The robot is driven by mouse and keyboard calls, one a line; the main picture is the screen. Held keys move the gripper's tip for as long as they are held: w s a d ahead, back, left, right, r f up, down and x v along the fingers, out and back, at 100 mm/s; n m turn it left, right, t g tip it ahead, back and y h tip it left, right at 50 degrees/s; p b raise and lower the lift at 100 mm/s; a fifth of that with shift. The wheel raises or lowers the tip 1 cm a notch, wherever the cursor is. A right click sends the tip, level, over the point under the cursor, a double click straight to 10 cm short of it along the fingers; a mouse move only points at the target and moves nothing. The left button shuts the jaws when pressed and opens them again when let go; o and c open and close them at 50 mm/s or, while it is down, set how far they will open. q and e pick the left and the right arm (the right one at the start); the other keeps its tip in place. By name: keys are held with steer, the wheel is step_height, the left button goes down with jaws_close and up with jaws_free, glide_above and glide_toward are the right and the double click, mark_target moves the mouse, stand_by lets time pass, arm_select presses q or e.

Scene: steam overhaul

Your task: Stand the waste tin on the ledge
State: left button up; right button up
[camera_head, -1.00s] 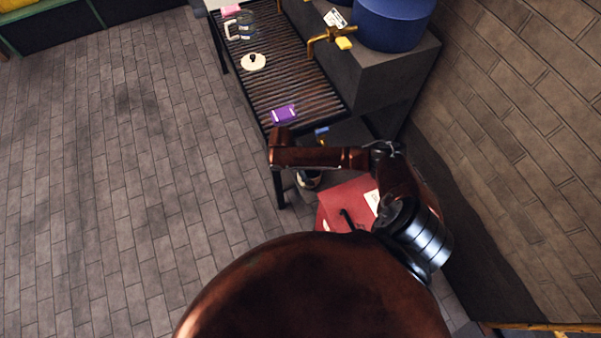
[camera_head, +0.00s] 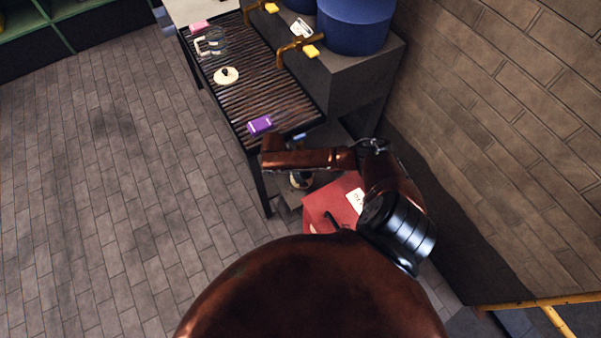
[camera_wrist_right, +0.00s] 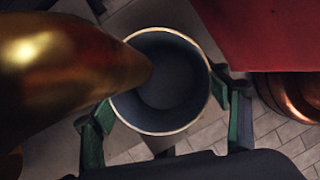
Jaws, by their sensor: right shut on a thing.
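The waste tin (camera_wrist_right: 170,90) shows in the right wrist view as a round open vessel, dark blue-grey inside with a pale rim. I look down into its mouth and it appears empty where I can see inside. My right gripper (camera_wrist_right: 167,120) has green-padded fingers on both sides of the tin and is shut on it. A shiny gold-brown rounded form in front hides the tin's left side. In the head view a small dark round thing (camera_head: 301,181) below my copper arm link may be the tin; the gripper is mostly hidden there. My left gripper is not in view. Which surface is the ledge is unclear.
A slatted rack (camera_head: 235,97) holds a purple box (camera_head: 260,124), a pale lid (camera_head: 226,76) and a glass jug (camera_head: 210,46). A red box (camera_head: 320,208) stands close. Floor at left is clear.

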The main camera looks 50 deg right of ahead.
mark_target(292, 181)
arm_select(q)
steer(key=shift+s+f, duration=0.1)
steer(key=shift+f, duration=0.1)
arm_select(e)
steer(key=shift+f, duration=0.6)
steer(key=o, duration=1.4)
